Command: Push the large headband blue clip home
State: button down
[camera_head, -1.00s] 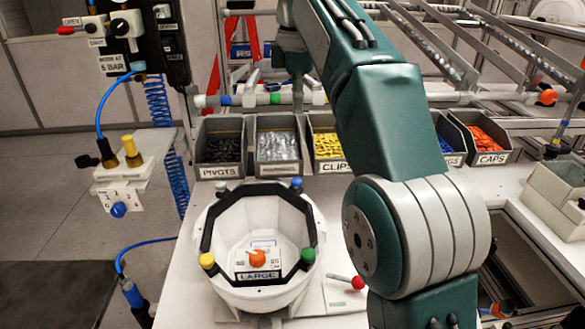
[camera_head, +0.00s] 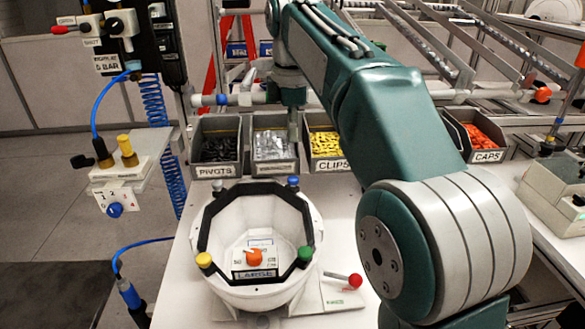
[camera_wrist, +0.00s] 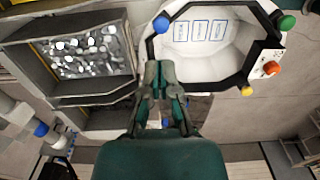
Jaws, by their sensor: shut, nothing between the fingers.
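The white helmet shell (camera_head: 262,292) stands on the white bench with a black eight-sided headband (camera_head: 205,226) around its opening, labelled LARGE. The blue clip (camera_head: 293,181) sits at the headband's back right corner; I cannot tell how deep it sits. It also shows in the wrist view (camera_wrist: 161,24). A yellow clip (camera_head: 204,260), a green clip (camera_head: 306,254) and a pale clip (camera_head: 217,185) sit at other corners. My gripper (camera_head: 292,140) is shut and empty, pointing down above and behind the blue clip. Its fingertips (camera_wrist: 161,66) appear just below the blue clip in the wrist view.
Part bins stand in a row behind the shell: dark pivots (camera_head: 216,150), a silver-part bin (camera_head: 273,167), yellow clips (camera_head: 325,144) and orange caps (camera_head: 485,137). A red-knobbed lever (camera_head: 354,281) projects right of the shell. An orange knob (camera_head: 253,258) shows inside the opening.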

aim_at(293, 178)
notch_tip(293, 178, down, 8)
jog(key=shift+f, duration=0.15)
dwell(0.3)
jog(key=shift+f, duration=0.1)
